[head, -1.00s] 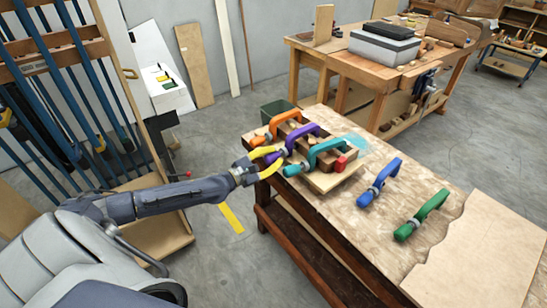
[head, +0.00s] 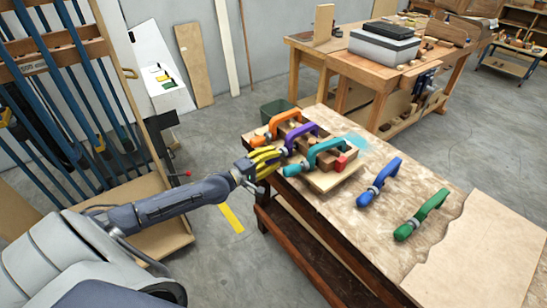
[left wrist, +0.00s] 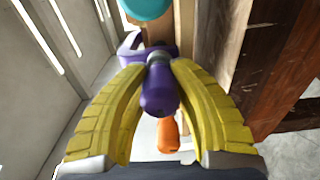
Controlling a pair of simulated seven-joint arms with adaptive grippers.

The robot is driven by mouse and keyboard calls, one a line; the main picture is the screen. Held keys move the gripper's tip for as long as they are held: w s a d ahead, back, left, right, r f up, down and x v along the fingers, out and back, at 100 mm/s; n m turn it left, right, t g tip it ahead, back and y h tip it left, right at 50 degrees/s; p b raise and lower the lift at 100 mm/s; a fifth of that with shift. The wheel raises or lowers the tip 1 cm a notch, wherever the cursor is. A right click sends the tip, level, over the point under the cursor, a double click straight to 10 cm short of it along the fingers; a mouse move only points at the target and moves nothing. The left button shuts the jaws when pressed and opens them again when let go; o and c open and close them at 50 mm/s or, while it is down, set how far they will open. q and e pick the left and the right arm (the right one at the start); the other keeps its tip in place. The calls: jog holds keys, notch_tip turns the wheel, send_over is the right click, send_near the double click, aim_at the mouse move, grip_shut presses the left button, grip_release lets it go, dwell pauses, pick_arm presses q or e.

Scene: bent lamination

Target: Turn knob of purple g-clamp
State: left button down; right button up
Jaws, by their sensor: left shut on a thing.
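The purple g-clamp (head: 303,135) sits on a wooden block on the workbench, between the orange g-clamp (head: 282,114) and the teal g-clamp (head: 326,151). My left gripper (head: 266,158) is at the near left end of the purple clamp. In the left wrist view its yellow fingers stand on both sides of the purple knob (left wrist: 158,92) and are shut on it. The orange knob (left wrist: 168,134) shows below the purple one, and a teal knob (left wrist: 146,8) shows at the top edge. In the head view the fingers hide the purple knob. My right gripper is out of view.
A blue clamp (head: 379,182) and a green clamp (head: 421,214) lie on the bench (head: 350,222) to the right. The orange and teal knobs are close beside my left fingers. A second bench (head: 345,63) stands behind.

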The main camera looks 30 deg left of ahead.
pick_arm(q)
jog(key=m, duration=1.2)
jog(key=shift+f+m, duration=0.15)
jog(key=shift+m, duration=0.25)
jog(key=m, duration=0.6)
jog(key=shift+a, duration=0.15)
jog(key=m, duration=0.6)
jog(key=shift+m, duration=0.3)
jog(key=m, duration=1.2)
jog(key=shift+r+m, duration=0.2)
jog(key=shift+m, duration=0.2)
jog(key=m, duration=0.6)
jog(key=shift+r, duration=0.1)
jog(key=m, duration=0.6)
jog(key=shift+w+r, duration=0.1)
jog(key=shift+m, duration=0.4)
